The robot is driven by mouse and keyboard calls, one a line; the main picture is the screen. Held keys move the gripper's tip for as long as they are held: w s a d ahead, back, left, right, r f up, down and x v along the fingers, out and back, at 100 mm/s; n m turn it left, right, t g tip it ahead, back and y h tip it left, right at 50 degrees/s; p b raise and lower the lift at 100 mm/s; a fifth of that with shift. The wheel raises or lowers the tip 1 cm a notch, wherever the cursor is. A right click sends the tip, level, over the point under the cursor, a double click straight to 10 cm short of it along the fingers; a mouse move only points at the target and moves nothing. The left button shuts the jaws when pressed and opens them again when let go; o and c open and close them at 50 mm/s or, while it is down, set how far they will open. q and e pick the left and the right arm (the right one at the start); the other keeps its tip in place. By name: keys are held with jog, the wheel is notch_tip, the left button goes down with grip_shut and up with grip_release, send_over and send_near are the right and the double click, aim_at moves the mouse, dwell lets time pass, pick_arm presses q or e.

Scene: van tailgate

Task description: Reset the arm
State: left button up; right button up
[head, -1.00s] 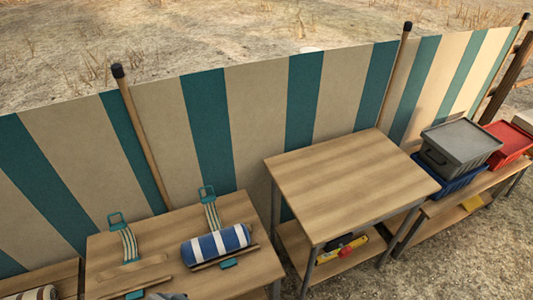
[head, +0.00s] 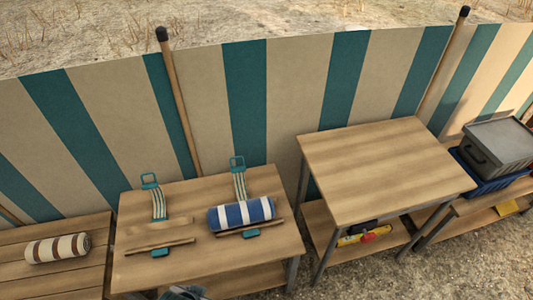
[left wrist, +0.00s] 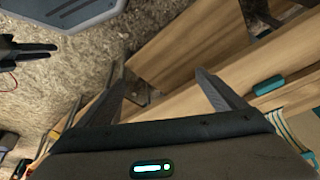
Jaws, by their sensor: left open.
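My left gripper (left wrist: 165,95) fills the lower part of the left wrist view. Its two dark fingers are spread apart with nothing between them. Wooden boards and straw-coloured ground lie beyond the fingers. In the head view a grey shape (head: 185,292) is cut off at the bottom edge, by the front of the strap table; it looks like part of my left gripper. A black two-pronged shape (left wrist: 28,50) at the left edge of the left wrist view may be my right gripper; I cannot tell its opening.
A blue-and-white roll (head: 241,214) lies on the strap table (head: 275,247). A brown-and-cream roll (head: 57,248) lies on the slatted bench at left. The higher middle table (head: 385,170) has a bare top. A grey lidded box (head: 500,143) stands at right. A striped windbreak (head: 285,90) runs behind.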

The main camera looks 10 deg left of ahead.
pick_arm(q)
jog(key=s+d+f+t, duration=0.1)
jog(key=s+f, duration=0.1)
jog(key=f, duration=1.1)
jog(key=s+d+f+t+h, duration=0.1)
jog(key=s+d+f, duration=0.1)
jog(key=f, duration=1.2)
jog(key=shift+d+m, duration=0.2)
jog(key=shift+m, duration=0.1)
jog(key=shift+r, duration=0.1)
